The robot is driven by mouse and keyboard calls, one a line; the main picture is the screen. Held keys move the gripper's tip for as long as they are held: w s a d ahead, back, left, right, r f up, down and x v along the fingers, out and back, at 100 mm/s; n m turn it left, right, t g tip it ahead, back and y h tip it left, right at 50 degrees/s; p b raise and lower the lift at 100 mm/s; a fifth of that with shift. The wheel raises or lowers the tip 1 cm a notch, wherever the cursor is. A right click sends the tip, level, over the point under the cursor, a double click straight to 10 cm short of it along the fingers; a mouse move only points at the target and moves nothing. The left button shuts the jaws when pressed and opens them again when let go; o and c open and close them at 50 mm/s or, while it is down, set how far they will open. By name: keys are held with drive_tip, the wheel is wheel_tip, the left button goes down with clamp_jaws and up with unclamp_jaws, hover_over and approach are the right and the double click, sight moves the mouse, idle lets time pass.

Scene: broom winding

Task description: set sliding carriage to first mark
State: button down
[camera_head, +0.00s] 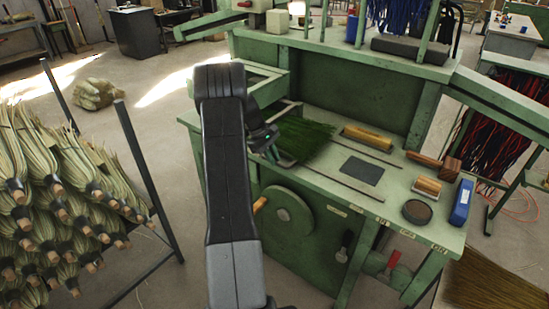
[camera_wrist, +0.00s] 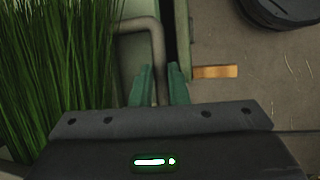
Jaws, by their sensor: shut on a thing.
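My gripper (camera_wrist: 161,80) has its two teal fingers shut on a bent grey metal handle (camera_wrist: 150,30), which seems to belong to the sliding carriage. In the head view my gripper (camera_head: 281,160) is at the left end of the green bench, beside a bundle of green bristles. The same bristles (camera_wrist: 55,65) fill the left of the wrist view. Most of the carriage is hidden by my arm and the bristles.
The bench top (camera_head: 330,175) holds a wooden roller (camera_head: 368,138), a dark plate (camera_head: 361,171), a round dark disc (camera_head: 418,212) and a blue box (camera_head: 461,202). A crank wheel (camera_head: 290,213) is on the bench front. A rack of broom bundles (camera_head: 60,205) stands left.

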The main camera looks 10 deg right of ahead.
drive_tip(key=c, duration=1.4)
unclamp_jaws()
drive_tip(key=b+v, duration=0.1)
drive_tip(key=v, duration=1.3)
drive_tip(key=shift+b, duration=0.4)
drive_tip(key=shift+f, duration=0.1)
drive_tip(key=p+x, duration=0.2)
drive_tip(key=x, duration=1.2)
drive_tip(key=shift+s+d, duration=0.15)
drive_tip(key=shift+s, duration=0.05)
drive_tip(key=shift+w, duration=0.1)
